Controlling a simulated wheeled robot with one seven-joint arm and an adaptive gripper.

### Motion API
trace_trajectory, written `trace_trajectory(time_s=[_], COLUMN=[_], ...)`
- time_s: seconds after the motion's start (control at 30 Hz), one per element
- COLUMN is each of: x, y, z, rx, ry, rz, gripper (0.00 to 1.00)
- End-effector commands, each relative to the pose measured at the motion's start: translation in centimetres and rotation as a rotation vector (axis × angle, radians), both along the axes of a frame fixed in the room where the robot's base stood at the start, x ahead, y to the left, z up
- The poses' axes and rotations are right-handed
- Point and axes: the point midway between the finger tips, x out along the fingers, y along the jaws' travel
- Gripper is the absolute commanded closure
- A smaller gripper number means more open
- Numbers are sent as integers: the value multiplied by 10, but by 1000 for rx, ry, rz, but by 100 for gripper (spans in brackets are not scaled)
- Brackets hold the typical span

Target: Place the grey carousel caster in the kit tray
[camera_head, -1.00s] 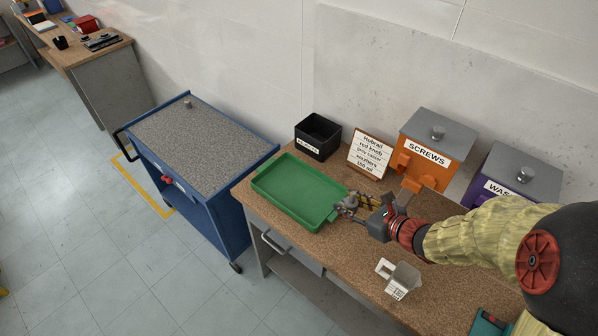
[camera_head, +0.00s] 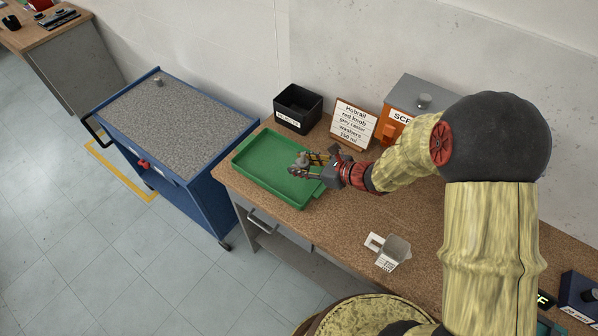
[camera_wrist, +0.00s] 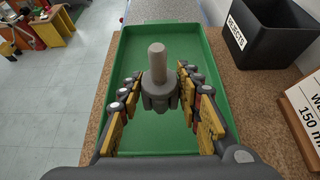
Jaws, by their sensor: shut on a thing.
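The grey caster (camera_wrist: 158,88) is held between the fingers of my gripper (camera_wrist: 160,98), its stem pointing up in the wrist view. In the head view my gripper (camera_head: 312,165) is over the right part of the green kit tray (camera_head: 262,150), and the caster (camera_head: 299,164) shows at its fingertips. The tray also fills the middle of the wrist view (camera_wrist: 207,60) and looks empty. I cannot tell how high the caster is above the tray floor.
A black rejects bin (camera_head: 298,108) and a written card (camera_head: 354,122) stand behind the tray. An orange screws box (camera_head: 395,125) is to the right. A measuring cup (camera_head: 388,252) stands nearer the front. A blue cart (camera_head: 175,125) is left of the bench.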

Motion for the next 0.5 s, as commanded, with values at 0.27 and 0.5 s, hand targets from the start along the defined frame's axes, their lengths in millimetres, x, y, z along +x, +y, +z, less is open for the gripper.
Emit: trace_trajectory(time_s=[0.27,0.5], x=[13,14], y=[5,6], z=[-16,-48], rx=[0,0], ry=[0,2], rz=[0,-1], gripper=[93,93])
